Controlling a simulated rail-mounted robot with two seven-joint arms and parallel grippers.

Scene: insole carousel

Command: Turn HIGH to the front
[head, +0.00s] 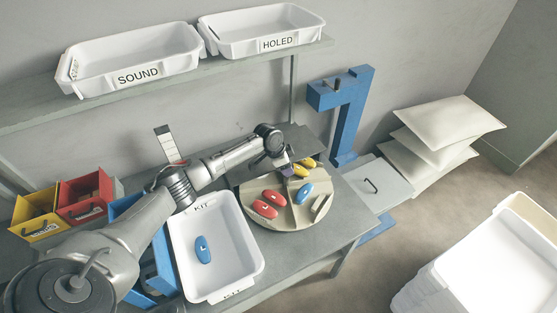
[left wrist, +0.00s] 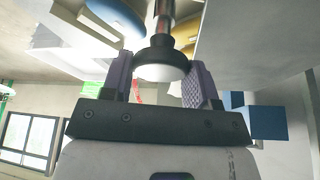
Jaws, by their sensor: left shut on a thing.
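The round beige carousel (head: 287,217) lies on the grey table, with divider walls across its top. Red insoles (head: 270,203) lie in its front-left part, a blue insole (head: 304,193) at the right and yellow insoles (head: 304,165) at the back. No word HIGH is readable on it. My left gripper (head: 281,163) is at the carousel's back edge, pointing down. In the left wrist view its fingers (left wrist: 158,85) are shut on a dark knob with a pale round face (left wrist: 160,65). The knob's base is hidden in the head view. My right gripper is out of view.
A white KIT tray (head: 224,275) with a blue insole (head: 203,250) stands left of the carousel. Yellow (head: 38,215) and red (head: 88,196) bins stand far left. A blue post (head: 350,115) rises behind right. SOUND (head: 135,60) and HOLED (head: 262,30) trays sit on the shelf.

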